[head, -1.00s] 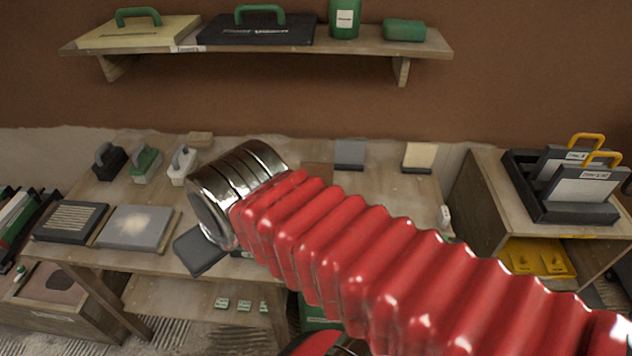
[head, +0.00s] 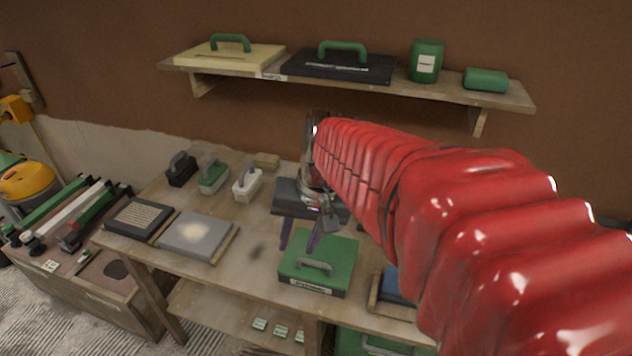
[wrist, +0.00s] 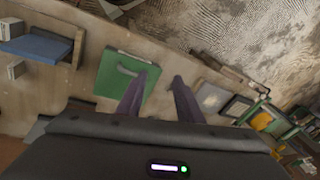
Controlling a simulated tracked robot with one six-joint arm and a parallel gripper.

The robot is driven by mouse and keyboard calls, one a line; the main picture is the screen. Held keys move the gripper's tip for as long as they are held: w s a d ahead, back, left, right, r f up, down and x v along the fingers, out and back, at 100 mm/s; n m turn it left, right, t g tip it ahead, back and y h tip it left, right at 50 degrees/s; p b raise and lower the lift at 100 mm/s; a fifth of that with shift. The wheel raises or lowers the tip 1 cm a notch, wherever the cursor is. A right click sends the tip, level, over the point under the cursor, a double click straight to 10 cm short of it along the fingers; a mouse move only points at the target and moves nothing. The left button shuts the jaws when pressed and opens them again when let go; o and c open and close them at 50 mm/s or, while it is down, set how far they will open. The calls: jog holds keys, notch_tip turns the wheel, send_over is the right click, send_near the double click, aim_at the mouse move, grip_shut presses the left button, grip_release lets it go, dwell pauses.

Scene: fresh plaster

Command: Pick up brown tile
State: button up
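I cannot make out the brown tile in either current view; in the head view my red-sleeved arm covers the right back part of the bench. My gripper (head: 299,246) hangs over the bench with its two purple fingers pointing down, apart and with nothing seen between them. The same spread fingers show in the wrist view (wrist: 160,79), near the handle of a green case. That green case (head: 316,258) lies just in front of and right of the fingers in the head view; it also shows in the wrist view (wrist: 112,78).
Handled floats (head: 247,184) stand at the back left of the bench (head: 262,222). Flat boards (head: 198,236) lie at its left. A blue item (wrist: 38,47) sits in a wooden holder. A wall shelf (head: 440,95) with several items runs above.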

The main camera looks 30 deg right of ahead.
jog(key=d+f+m+t+y, duration=0.1)
jog(key=d+f+m, duration=0.4)
jog(key=d, duration=0.6)
jog(key=s+d+f+m+t+y, duration=0.1)
jog(key=d+f+m+y, duration=0.2)
jog(key=d+f+m, duration=0.3)
jog(key=d+f+m+t+y, duration=0.1)
jog(key=d+f+m, duration=0.5)
jog(key=d, duration=1)
jog(key=shift+s+d+f+t+y, duration=0.15)
jog(key=shift+f+t+y, duration=0.1)
jog(key=shift+f, duration=0.25)
jog(key=shift+s+a+f+t+y, duration=0.15)
jog(key=shift+f+t, duration=0.1)
jog(key=shift+f, duration=0.2)
jog(key=d+m, duration=0.1)
jog(key=w+d+t, duration=0.1)
jog(key=w+d+r+m+t, duration=0.1)
jog(key=d, duration=0.1)
jog(key=shift+d+m+y, duration=0.1)
jog(key=shift+m+y, duration=0.2)
jog(key=r, duration=0.1)
jog(key=w+r+m+t, duration=0.1)
jog(key=r, duration=0.1)
jog(key=w+d+r+m+t, duration=0.1)
jog(key=shift+w+r+y, duration=0.2)
jog(key=shift+r+y, duration=0.1)
jog(key=shift+y, duration=0.1)
jog(key=shift+x, duration=4.35)
jog(key=shift+f, duration=0.1)
